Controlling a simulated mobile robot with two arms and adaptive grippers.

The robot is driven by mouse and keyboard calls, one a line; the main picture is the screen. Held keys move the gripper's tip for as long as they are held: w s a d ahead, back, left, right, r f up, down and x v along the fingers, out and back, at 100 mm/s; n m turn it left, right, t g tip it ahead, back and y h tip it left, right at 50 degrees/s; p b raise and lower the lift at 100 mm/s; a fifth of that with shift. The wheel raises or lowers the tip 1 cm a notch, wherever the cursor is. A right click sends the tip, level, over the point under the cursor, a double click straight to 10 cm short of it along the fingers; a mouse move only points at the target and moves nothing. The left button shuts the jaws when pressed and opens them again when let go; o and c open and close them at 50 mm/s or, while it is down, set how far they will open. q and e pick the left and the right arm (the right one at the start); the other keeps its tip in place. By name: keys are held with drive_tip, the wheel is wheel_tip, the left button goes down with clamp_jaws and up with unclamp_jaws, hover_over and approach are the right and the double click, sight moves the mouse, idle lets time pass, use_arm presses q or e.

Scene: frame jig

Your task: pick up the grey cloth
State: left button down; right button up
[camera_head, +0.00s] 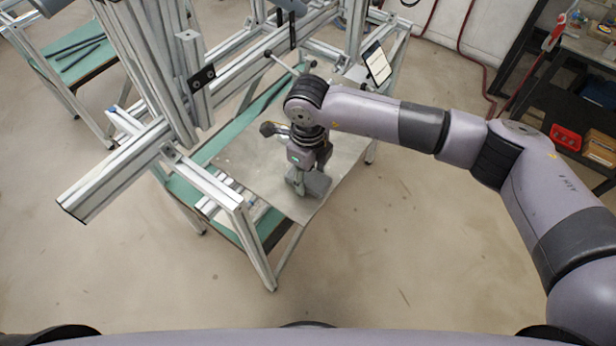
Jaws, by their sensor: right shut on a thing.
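The grey cloth (318,184) is a small dark grey patch at the front right part of the metal tabletop (260,175). My right gripper (303,180) points down over the tabletop and is shut on the cloth. The fingers and the wrist hide part of the cloth. I cannot tell whether the cloth still touches the tabletop. My left gripper is not in view.
A tall aluminium frame (160,75) with a long beam (110,170) stands left of the tabletop. A dark tool with a round end (268,129) lies behind my gripper. A tablet (376,62) stands at the back. Shelves with boxes (600,145) are at the right.

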sight(308, 176)
drive_tip(key=c, duration=0.4)
drive_tip(key=shift+r, duration=0.15)
wheel_tip(308, 176, up, 20)
drive_tip(key=b, duration=0.5)
